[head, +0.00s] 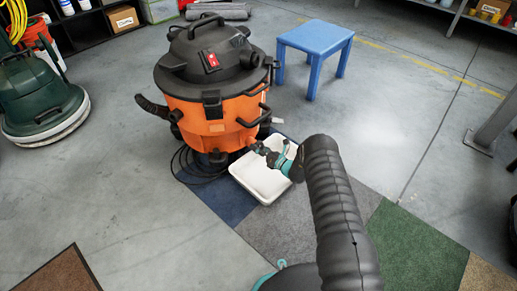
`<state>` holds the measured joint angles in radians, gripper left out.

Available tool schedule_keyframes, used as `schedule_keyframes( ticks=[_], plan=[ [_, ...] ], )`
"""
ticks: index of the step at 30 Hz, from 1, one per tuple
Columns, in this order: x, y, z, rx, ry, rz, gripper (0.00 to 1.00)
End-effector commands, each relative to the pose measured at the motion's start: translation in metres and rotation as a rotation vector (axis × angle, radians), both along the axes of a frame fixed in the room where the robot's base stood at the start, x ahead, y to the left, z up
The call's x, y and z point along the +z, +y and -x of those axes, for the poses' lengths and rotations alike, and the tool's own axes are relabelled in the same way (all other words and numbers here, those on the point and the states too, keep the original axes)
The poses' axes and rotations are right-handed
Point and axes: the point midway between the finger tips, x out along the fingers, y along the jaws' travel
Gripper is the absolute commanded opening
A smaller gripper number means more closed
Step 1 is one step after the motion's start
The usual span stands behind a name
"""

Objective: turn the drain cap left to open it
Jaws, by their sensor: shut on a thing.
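An orange and black shop vacuum (212,118) stands upright on the floor. My gripper (259,149) reaches in from the right at the vacuum's lower right side. Its fingers are closed at the drain outlet, on the drain cap, which they and the arm mostly hide. I cannot make out the cap's turn angle. A white tray (248,181) lies on the floor under the gripper and beside the vacuum. No liquid shows in its visible part.
A blue stool (315,40) stands behind right. A green floor machine (40,92) is at the left, shelves (95,30) behind it. A black cable (188,166) lies by the vacuum. Carpet tiles (282,232) cover the floor in front. The floor at right is mostly clear.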

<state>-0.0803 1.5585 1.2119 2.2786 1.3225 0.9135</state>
Motion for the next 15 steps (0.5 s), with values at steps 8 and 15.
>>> schedule_keyframes(
  ticks=[8,15],
  plan=[
    [-0.0027,0.0001,-0.0012,0.000,-0.135,0.103,0.23],
    [-0.0014,-0.0002,-0.0016,0.000,-0.311,0.240,0.23]
  ],
)
